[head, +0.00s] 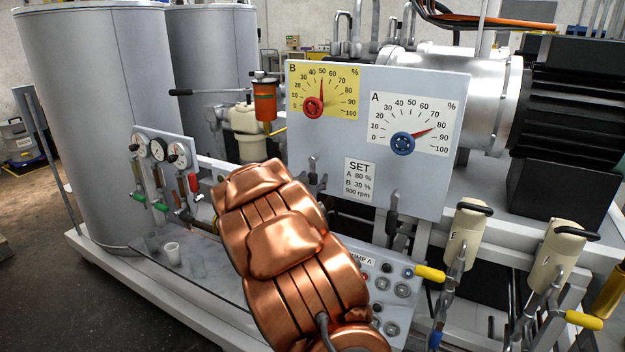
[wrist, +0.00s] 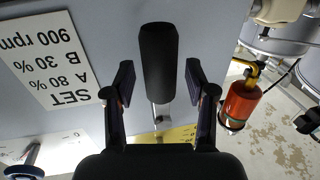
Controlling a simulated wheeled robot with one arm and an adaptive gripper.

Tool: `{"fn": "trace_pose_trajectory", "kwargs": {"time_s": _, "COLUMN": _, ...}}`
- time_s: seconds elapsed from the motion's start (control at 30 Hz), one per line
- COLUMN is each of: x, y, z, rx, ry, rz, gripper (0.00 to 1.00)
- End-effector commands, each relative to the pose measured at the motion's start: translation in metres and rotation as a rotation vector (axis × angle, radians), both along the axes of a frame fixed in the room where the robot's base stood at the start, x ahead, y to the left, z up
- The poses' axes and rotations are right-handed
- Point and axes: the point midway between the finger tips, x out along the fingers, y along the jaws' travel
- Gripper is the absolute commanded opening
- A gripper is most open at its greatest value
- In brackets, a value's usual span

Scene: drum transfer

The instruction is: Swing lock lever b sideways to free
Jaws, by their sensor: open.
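Lock lever b (wrist: 158,65) hangs straight down from its silver pivot on the grey panel, below the yellow B dial (head: 322,90). In the upside-down wrist view, its black handle stands between the fingers of my gripper (wrist: 158,82). The fingers are open, one on each side, with a visible gap to the handle on both sides. In the head view, the pivot of lever b (head: 312,163) shows just right of my copper arm, which hides most of my gripper. The other lock lever (head: 392,218) hangs below the white A dial (head: 413,125).
The SET label (head: 360,181) lies between the levers. An orange cylinder (head: 265,101) stands left of the panel and shows in the wrist view (wrist: 240,103). Beige canisters (head: 468,228) with yellow-ended handles are at right. A button box (head: 395,285) is below.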

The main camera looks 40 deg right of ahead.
Motion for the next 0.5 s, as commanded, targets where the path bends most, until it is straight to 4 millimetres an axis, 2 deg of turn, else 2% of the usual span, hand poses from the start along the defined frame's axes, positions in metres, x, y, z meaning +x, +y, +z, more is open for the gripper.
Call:
{"fn": "trace_pose_trajectory", "kwargs": {"time_s": 0.13, "x": 0.0001, "y": 0.0003, "z": 0.0002, "rx": 0.0, "ry": 0.0, "rz": 0.0, "gripper": 0.54}}
{"fn": "trace_pose_trajectory", "kwargs": {"time_s": 0.5, "x": 0.0002, "y": 0.0005, "z": 0.0004, "rx": -0.001, "ry": 0.0, "rz": 0.001, "gripper": 0.15}}
